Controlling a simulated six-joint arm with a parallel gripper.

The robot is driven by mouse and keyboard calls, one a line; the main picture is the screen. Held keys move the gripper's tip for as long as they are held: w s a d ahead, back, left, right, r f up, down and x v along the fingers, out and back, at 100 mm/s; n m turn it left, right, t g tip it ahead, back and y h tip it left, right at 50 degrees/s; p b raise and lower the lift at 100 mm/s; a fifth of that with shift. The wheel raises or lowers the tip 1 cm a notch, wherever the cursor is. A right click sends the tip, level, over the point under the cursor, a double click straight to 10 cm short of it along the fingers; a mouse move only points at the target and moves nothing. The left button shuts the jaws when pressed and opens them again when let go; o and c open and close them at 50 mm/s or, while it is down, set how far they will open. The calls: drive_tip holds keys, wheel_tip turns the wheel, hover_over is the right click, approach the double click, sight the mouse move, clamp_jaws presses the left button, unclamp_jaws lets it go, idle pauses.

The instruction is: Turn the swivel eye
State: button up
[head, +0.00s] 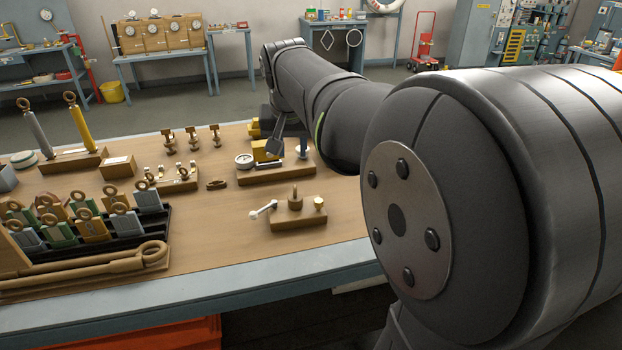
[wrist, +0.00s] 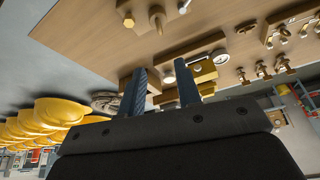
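A small wooden block (head: 299,217) near the table's front bears a brown upright piece with a ring top (head: 295,200), which looks like the swivel eye. A white-ended lever (head: 263,209) sticks out on its left and a brass knob (head: 319,203) stands on its right. The eye piece also shows at the top of the wrist view (wrist: 157,18). My gripper (wrist: 161,90) is open, with its two fingers apart and nothing clearly held between them. In the head view my gripper (head: 277,140) is over the gauge board, behind and apart from the eye piece.
The gauge board (head: 275,175) carries a round gauge (head: 244,161) and a yellow block, close to my fingers. Small brass fittings (head: 192,138) stand to its left. A rack of tagged eyes (head: 90,222) fills the left front. Bare table lies left of the eye's block.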

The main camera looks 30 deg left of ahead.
sight(295, 186)
drive_tip(key=x, duration=1.7)
drive_tip(key=shift+s+d, duration=0.1)
drive_tip(key=shift+s, duration=0.05)
clamp_jaws()
